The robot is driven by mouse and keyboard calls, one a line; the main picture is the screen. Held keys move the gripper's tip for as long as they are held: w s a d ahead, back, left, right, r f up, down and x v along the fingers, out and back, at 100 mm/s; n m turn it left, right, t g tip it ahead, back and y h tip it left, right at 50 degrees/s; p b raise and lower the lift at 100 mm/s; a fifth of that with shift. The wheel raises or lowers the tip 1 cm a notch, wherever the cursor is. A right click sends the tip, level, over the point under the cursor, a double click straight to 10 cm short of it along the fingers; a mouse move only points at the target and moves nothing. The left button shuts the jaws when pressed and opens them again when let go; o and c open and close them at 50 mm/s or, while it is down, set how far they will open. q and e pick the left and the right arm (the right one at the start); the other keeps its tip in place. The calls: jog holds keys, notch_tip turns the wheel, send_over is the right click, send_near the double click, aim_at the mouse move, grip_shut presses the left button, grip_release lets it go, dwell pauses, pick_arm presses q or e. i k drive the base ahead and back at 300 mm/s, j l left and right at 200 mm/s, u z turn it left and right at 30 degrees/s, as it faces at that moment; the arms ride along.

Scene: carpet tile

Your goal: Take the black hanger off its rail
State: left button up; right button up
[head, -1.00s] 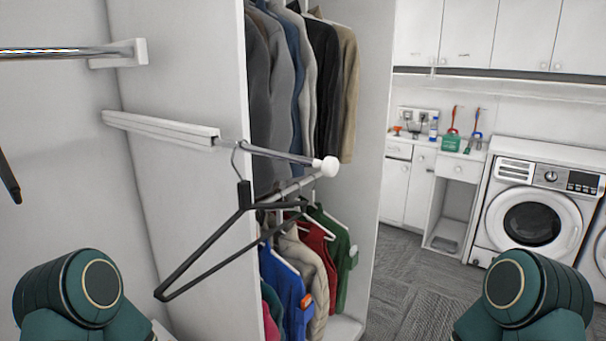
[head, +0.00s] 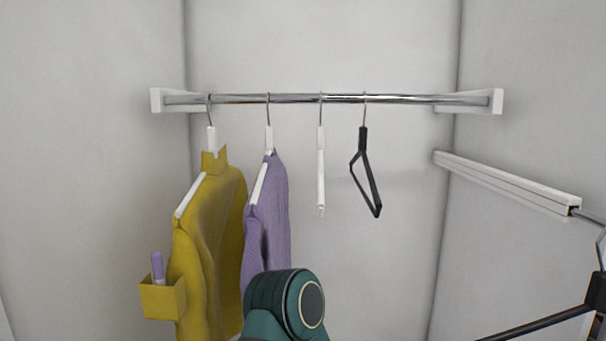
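A black hanger (head: 364,171) hangs empty by its hook from the chrome rail (head: 402,98) on the back wall, the rightmost thing on that rail. Another black hanger (head: 547,325) shows partly at the right edge, on a short pull-out rail (head: 510,183) fixed to the right wall; the picture edge cuts it off. A green-and-black part of my own arm is at the bottom middle. Neither gripper is in view.
Left of the black hanger on the chrome rail are an empty white hanger (head: 321,170), a purple knit top (head: 266,215) and a mustard garment (head: 210,250) with a purple item in its pocket. Space below the two empty hangers looks clear.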

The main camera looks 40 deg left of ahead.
aim_at(362, 130)
jog(key=u, duration=0.85)
jog(key=k+z, duration=0.25)
jog(key=i, duration=0.05)
